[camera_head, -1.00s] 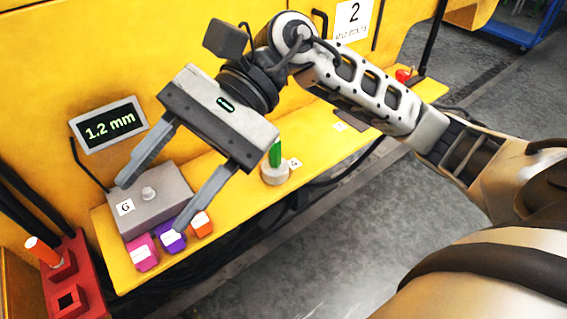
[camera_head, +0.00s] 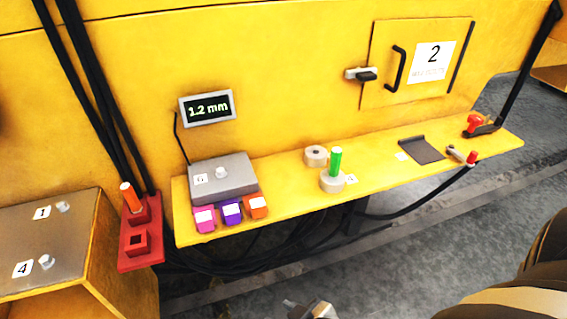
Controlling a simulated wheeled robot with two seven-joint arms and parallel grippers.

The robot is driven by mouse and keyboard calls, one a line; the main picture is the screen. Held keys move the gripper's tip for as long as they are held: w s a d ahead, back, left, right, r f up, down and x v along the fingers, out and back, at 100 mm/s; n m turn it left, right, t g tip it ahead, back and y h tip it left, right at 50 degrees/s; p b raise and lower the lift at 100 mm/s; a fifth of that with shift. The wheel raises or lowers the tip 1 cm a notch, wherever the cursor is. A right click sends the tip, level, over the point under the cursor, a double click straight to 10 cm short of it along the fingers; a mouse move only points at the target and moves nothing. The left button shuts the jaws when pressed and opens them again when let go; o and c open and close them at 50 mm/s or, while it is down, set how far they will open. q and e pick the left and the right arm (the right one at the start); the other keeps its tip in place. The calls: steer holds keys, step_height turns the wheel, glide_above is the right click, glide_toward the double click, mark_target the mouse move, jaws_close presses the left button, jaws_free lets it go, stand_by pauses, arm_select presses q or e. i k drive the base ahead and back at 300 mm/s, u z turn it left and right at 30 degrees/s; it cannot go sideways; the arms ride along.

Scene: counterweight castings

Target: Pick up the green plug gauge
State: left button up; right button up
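A grey box (camera_head: 224,177) marked G stands left on the shelf, with pink, purple and orange blocks before it. A display (camera_head: 208,108) reads 1.2 mm. A red holder (camera_head: 140,243) bears an orange-topped peg. A dark plate (camera_head: 421,150) and red-ended tools lie right.

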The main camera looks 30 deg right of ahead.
mark_target(335, 154)
steer(key=u, duration=2.5)
steer(key=k, duration=1.25)
steer(key=z, duration=1.8)
